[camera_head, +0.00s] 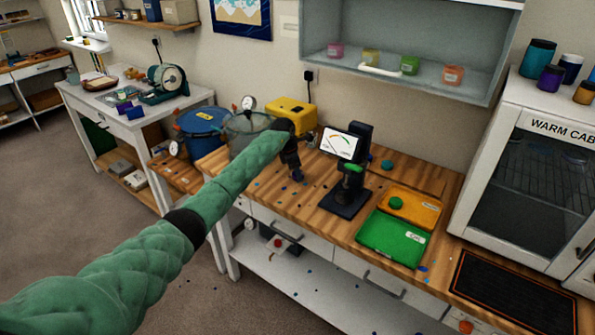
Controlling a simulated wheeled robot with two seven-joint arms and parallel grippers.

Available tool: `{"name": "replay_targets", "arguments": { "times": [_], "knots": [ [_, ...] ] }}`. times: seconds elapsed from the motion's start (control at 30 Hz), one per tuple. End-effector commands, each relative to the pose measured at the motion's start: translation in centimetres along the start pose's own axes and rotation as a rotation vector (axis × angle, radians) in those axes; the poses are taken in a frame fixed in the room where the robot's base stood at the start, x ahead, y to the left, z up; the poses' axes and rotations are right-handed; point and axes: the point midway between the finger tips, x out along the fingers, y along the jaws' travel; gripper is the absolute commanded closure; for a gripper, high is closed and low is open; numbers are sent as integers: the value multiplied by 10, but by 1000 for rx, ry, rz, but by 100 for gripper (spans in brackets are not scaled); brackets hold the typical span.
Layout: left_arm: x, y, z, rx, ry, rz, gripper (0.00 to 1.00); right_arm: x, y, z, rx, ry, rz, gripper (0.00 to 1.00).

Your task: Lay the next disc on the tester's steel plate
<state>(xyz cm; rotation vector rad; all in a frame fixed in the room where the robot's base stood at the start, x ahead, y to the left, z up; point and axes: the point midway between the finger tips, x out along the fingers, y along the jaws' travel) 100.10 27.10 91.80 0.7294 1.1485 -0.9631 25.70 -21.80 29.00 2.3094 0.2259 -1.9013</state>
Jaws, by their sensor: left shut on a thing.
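The tester (349,148) stands on the wooden bench, a black upright with a dial screen on its left. A green part (352,168) shows on its column above the dark base (345,199). The steel plate cannot be made out clearly. My left gripper (297,176) points down over the bench, left of the tester and apart from it. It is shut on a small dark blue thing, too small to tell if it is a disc. A green disc (396,203) lies in the orange tray (425,209). My right gripper is not in view.
A green tray (390,240) lies in front of the orange tray. A black mat (510,295) and the warm cabinet (530,170) are on the right. A yellow box (291,112) and a clear pot (243,128) stand at the back left. Small blue specks dot the bench.

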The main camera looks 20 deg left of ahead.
Motion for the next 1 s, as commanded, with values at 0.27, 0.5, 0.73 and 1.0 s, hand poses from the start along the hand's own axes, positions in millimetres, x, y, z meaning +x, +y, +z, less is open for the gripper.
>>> {"name": "replay_targets", "arguments": {
  "times": [0.27, 0.5, 0.73, 1.0],
  "knots": [
    [3, 0, -1, 1, 0, 0, 79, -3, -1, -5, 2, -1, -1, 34],
    [2, 0, 0, 1, 0, 0, 35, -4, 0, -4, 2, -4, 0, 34],
    [1, 0, 0, 0, 0, 0, 35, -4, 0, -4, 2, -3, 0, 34],
    [-8, 1, 0, 1, 1, 1, 35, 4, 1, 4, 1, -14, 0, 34]
  ]
}}
